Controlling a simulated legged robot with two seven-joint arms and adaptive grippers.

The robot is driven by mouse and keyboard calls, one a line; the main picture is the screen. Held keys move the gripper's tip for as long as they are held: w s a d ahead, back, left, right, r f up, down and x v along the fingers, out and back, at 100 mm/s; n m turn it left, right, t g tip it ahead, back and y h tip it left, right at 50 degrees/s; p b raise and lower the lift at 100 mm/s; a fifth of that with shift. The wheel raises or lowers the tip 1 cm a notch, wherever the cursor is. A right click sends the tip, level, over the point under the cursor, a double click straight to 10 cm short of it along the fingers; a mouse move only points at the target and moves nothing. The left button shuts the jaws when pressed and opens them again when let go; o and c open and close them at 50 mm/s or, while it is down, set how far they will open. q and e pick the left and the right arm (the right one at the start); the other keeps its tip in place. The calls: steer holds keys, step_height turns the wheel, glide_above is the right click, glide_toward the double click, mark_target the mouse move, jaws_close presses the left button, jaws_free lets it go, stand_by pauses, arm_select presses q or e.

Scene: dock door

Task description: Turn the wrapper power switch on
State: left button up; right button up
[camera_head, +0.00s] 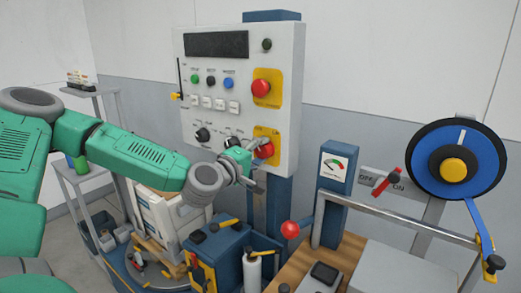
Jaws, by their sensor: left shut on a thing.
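The white control panel (283,60) stands upright in the middle of the view. Low on its right side is a red rotary switch (265,150) on a yellow plate (268,132). My left arm reaches in from the left, and my left gripper (252,158) is at this switch, with its fingers closed on the red knob. The fingers and wrist hide part of the knob and plate, so I cannot read its setting. My right gripper is not in view.
Above is a red mushroom button (261,88) on yellow, with small coloured buttons beside it. Right are a gauge post (333,175), a red lever (388,181) on an OFF/ON plate and a blue reel (430,150). Below stand a blue machine (228,245) and a red ball knob (290,229).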

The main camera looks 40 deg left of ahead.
arm_select(q)
steer(key=m+p, duration=0.1)
steer(key=m, duration=0.3)
steer(key=shift+f+m+p, duration=0.15)
steer(key=shift+m+p, duration=0.15)
steer(key=shift+p, duration=0.05)
steer(key=m, duration=0.3)
steer(key=shift+s+f+m+p, duration=0.1)
steer(key=shift+m+p, duration=0.3)
steer(key=m, duration=0.3)
steer(key=shift+m, duration=0.3)
steer(key=shift+f+m, duration=0.1)
steer(key=shift+m, duration=2.1)
steer(key=o, duration=1.1)
steer(key=shift+c, duration=0.2)
steer(key=shift+o, duration=0.5)
steer(key=shift+a, duration=0.1)
